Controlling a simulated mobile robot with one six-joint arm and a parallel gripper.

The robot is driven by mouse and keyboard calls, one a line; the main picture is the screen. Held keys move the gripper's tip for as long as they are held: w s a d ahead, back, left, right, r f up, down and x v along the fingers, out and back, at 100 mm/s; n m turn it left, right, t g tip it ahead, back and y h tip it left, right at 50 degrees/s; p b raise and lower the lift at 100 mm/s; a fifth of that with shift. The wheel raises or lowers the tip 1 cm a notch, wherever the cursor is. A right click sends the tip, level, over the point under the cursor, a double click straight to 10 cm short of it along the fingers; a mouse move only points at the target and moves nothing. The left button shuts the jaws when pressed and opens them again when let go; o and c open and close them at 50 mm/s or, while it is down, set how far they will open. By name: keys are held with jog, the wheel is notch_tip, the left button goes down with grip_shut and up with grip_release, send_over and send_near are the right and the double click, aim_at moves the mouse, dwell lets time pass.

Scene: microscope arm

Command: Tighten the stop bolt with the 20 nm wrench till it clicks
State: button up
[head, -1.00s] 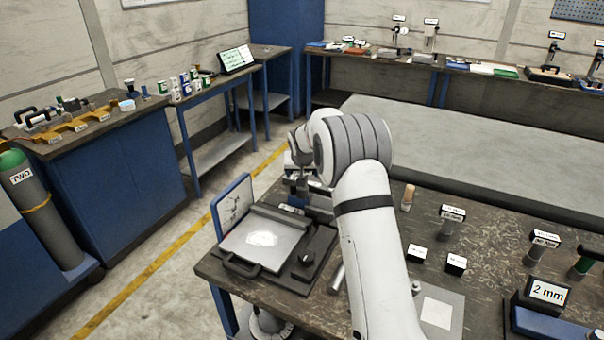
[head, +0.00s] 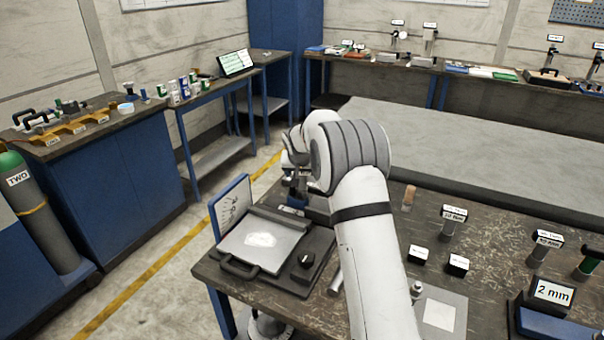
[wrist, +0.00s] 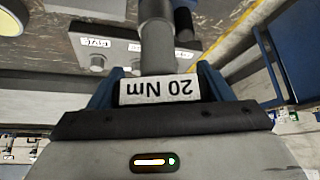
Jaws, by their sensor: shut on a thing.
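My gripper (wrist: 160,86) is shut on the 20 Nm wrench (wrist: 157,42). Its white "20 Nm" label appears upside down between the blue fingers, and its dark grey shaft runs up out of the top of the wrist view. The wrench's far end is out of that frame. In the head view my arm largely hides the gripper (head: 298,182), which is above the far side of the bench near a blue-framed upright panel. I cannot make out the stop bolt in either view, nor whether the wrench touches it.
A plate device with a handle (head: 262,240) and a black knob lies on the dark bench, beside the upright panel (head: 232,205).

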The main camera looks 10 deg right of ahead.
jog(key=shift+m+g+h+b, duration=0.3)
jog(key=shift+m+h+b, duration=0.5)
jog(key=shift+m+b, duration=1.1)
jog(key=shift+b, duration=0.65)
jog(key=shift+m+g+h+b, duration=0.3)
jog(key=shift+m+h, duration=0.1)
jog(key=shift+m, duration=0.1)
jog(key=shift+s+m+g+h, duration=0.1)
jog(key=shift+m+g+h, duration=0.2)
jog(key=shift+m, duration=0.5)
jog(key=shift+d, duration=0.1)
jog(key=shift+r+n+b, duration=0.1)
jog(key=shift+n+b, duration=0.2)
jog(key=shift+n, duration=0.2)
jog(key=shift+r+p, duration=1.75)
jog(key=shift+r, duration=1.2)
